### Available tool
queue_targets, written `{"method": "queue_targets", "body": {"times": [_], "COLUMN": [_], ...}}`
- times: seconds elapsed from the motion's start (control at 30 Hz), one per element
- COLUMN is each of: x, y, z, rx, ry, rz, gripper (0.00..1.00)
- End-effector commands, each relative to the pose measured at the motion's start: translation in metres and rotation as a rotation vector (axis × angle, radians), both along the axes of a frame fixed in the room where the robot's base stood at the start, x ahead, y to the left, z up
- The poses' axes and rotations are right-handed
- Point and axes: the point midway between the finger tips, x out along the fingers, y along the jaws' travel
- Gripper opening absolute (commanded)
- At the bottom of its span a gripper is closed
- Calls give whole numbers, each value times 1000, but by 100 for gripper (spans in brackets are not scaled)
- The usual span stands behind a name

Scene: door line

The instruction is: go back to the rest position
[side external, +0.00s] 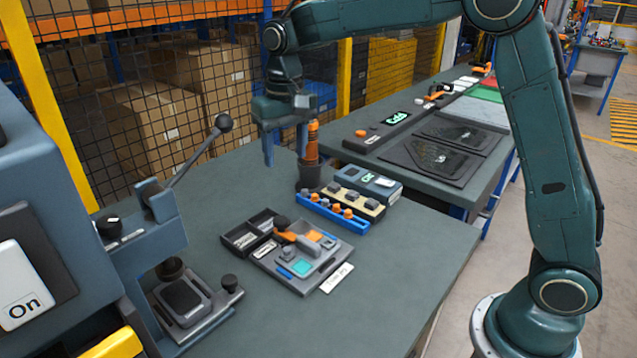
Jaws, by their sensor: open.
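My gripper (284,150) is open and points down at the far side of the green worktable (390,285). Its two blue fingers hang above the table, just left of an orange tool (312,143) that stands upright in a dark cup (310,177). No object shows between the fingers. I cannot tell from this angle whether a finger touches the orange tool or is only in front of or behind it.
A grey tray (302,262) with an orange-handled part and a black bin (248,232) sit mid-table. A blue rack (332,213) holds small knobs. A lever press (165,215) stands at left. A second bench (400,172) lies behind. The table's front right is clear.

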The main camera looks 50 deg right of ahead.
Motion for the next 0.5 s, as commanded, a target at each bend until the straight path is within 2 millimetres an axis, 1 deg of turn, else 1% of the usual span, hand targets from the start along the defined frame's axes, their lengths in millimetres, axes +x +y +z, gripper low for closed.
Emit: {"method": "queue_targets", "body": {"times": [0.03,0.2,0.5], "x": [-8,-39,-101], "y": [-3,-10,-23], "z": [8,31,60], "rx": [1,3,-1], "ry": [-15,-63,-152], "rz": [5,32,82], "gripper": [53,53,53]}}
